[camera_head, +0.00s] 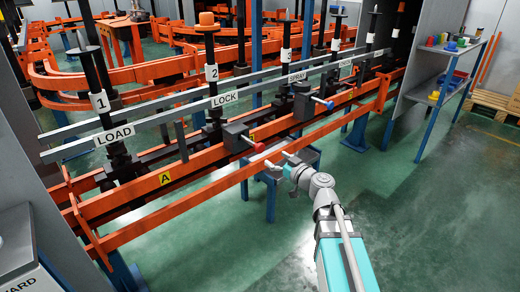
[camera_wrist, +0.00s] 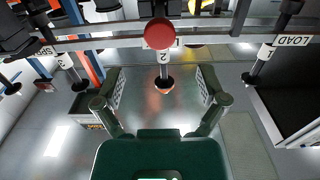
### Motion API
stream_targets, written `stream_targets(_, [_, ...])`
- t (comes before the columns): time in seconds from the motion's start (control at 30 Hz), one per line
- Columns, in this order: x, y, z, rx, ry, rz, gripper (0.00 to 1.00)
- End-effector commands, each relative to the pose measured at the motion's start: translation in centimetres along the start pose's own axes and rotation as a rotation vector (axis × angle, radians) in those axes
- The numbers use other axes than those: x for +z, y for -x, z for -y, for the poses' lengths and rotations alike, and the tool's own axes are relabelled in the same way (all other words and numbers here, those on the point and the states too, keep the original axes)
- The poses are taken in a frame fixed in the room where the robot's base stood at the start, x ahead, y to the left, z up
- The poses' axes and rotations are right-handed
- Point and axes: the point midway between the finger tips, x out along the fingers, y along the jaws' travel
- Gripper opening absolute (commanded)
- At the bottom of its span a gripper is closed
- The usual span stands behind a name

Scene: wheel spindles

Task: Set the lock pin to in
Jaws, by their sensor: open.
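The lock pin shows as a red round knob (camera_head: 259,147) on a short rod, out from a dark box (camera_head: 236,137) on the orange rail near the LOCK label (camera_head: 224,98). In the wrist view the red knob (camera_wrist: 160,33) faces the camera, beyond the fingers and roughly centred between them. My gripper (camera_head: 279,160) is open and empty, just right of the knob and apart from it. In the wrist view its two fingers (camera_wrist: 160,88) are spread wide. How far the pin sits inside the box is hard to tell.
A second dark box with a blue knob (camera_head: 329,105) is further right along the rail. Spindle 2 (camera_head: 211,74) stands behind the lock box, spindle 1 (camera_head: 100,103) to the left. A small blue-legged stand (camera_head: 271,200) is below my gripper. Green floor at right is clear.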

Motion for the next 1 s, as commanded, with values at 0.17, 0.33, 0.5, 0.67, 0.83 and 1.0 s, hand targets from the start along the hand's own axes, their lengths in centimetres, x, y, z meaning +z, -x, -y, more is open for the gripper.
stream_targets(0.17, [0.0, -3.1, -0.1, -0.002, 0.0, 0.0, 0.91])
stream_targets(0.33, [0.0, -5.5, -0.1, -0.001, 0.0, 0.0, 0.91])
stream_targets(0.5, [0.0, -7.3, -0.1, 0.0, 0.0, 0.0, 0.91])
stream_targets(0.67, [0.0, -8.1, 0.0, 0.0, 0.0, 0.0, 0.91])
stream_targets(0.83, [0.0, -8.2, 0.0, 0.0, 0.0, 0.0, 0.91])
stream_targets(1.0, [0.0, -8.2, 0.0, 0.0, 0.0, 0.0, 0.91])
